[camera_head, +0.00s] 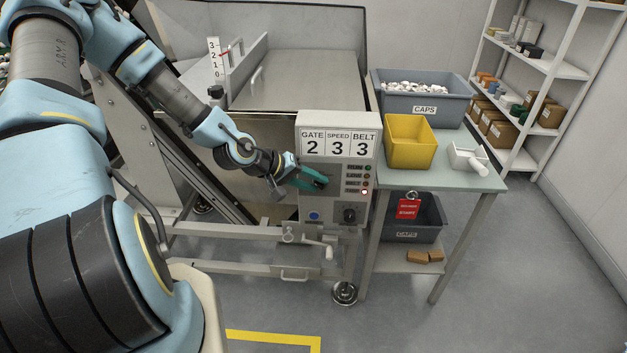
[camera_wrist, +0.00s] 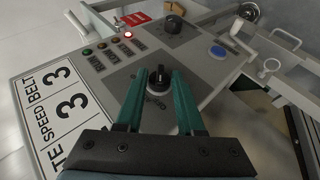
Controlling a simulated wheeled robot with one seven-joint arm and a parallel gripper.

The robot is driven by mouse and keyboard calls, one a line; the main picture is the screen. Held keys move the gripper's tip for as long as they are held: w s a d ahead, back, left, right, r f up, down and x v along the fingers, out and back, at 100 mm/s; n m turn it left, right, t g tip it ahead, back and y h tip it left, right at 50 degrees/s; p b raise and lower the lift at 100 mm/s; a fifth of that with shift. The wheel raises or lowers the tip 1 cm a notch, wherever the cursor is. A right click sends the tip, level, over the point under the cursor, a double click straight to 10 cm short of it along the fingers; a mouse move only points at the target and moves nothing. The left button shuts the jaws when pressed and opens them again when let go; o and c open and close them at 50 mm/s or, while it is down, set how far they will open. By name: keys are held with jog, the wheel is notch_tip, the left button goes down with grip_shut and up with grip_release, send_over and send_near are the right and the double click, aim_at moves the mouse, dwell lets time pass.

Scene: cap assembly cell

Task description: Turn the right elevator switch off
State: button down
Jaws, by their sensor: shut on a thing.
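A grey control box (camera_head: 338,130) stands at the machine's front, with a GATE 2, SPEED 3, BELT 3 display. My gripper (camera_head: 318,182) is at the left part of its panel. In the wrist view, my gripper's teal fingers (camera_wrist: 160,76) are shut on a black rotary knob (camera_wrist: 159,88), one finger on each side. Another black rotary switch (camera_head: 349,215) sits at the panel's lower right, untouched; it also shows in the wrist view (camera_wrist: 173,27). I cannot read which one is the elevator switch. A red lamp (camera_head: 364,191) is lit; the lamps above it look dark.
A blue button (camera_head: 314,215) is at the panel's lower left. A crank handle (camera_head: 318,243) juts out below the box. A side table (camera_head: 452,178) on the right carries a yellow bin (camera_head: 409,145) and a grey caps bin (camera_head: 424,95). A red tag (camera_head: 408,207) hangs under it.

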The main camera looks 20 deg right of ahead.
dwell(0.3)
jog(key=c, duration=0.5)
grip_release()
jog(key=shift+c, duration=0.2)
jog(key=p+v, duration=0.3)
jog(key=v, duration=0.7)
jog(key=shift+a+r+p, duration=0.25)
jog(key=shift+p, duration=0.05)
jog(key=shift+s, duration=0.1)
